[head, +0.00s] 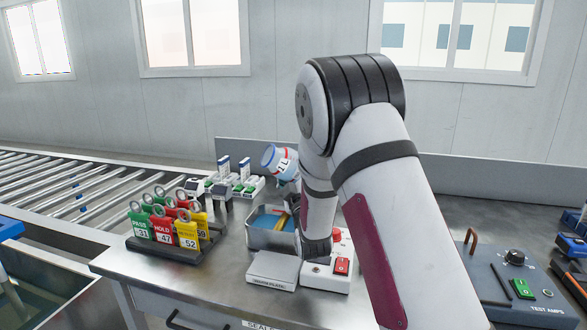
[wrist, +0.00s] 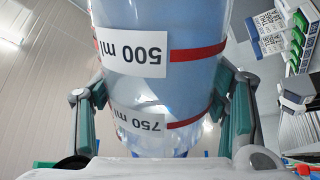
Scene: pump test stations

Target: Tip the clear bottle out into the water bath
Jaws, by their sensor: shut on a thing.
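The clear bottle (wrist: 150,85) fills the middle of the wrist view, between the green finger pads of my gripper (wrist: 165,105), which is shut on it. Its white 500 ml and 750 ml labels read upside down, beside red bands, and its inside looks blue. In the head view the bottle (head: 283,162) is tilted, with its blue-rimmed end toward the left, above the water bath. My arm hides part of it and my gripper. The water bath (head: 259,240) is an open metal box with blue water; a yellow thing shows inside it.
A rack of PASS, HOLD and numbered tags (head: 165,248) stands left of the bath. A flat scale (head: 274,270) and a box with a red switch (head: 328,276) stand in front. A test box (head: 515,285) is at right; a roller conveyor (head: 75,185) runs behind left.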

